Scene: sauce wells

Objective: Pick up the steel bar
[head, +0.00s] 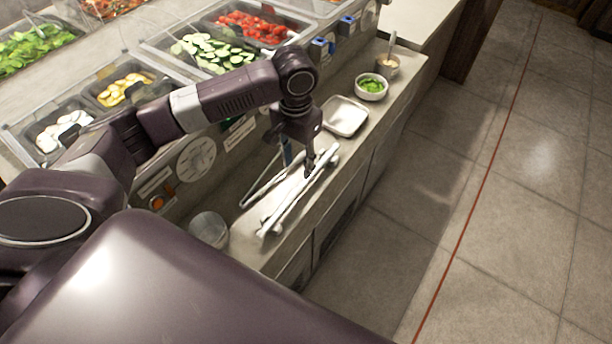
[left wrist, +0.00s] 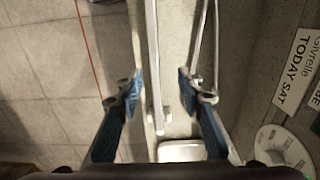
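The steel bar (head: 290,204) lies lengthwise on the narrow counter, a long pale bar with a wider piece at each end. In the left wrist view the bar (left wrist: 152,60) runs from the top edge down between the fingers. My left gripper (head: 298,162) points down over the bar towards its far end. It is open, with blue-padded fingers on either side of the bar and a gap on both sides; in the left wrist view the gripper (left wrist: 160,92) holds nothing. I cannot tell its exact height above the bar. My right gripper is not in view.
Thin metal tongs (head: 262,186) lie just left of the bar, close to one finger. A white square dish (head: 345,116), a bowl of greens (head: 371,87) and a cup (head: 388,66) stand farther along the counter (head: 377,125). A round container (head: 209,229) stands nearer. Food wells lie left; open floor lies right.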

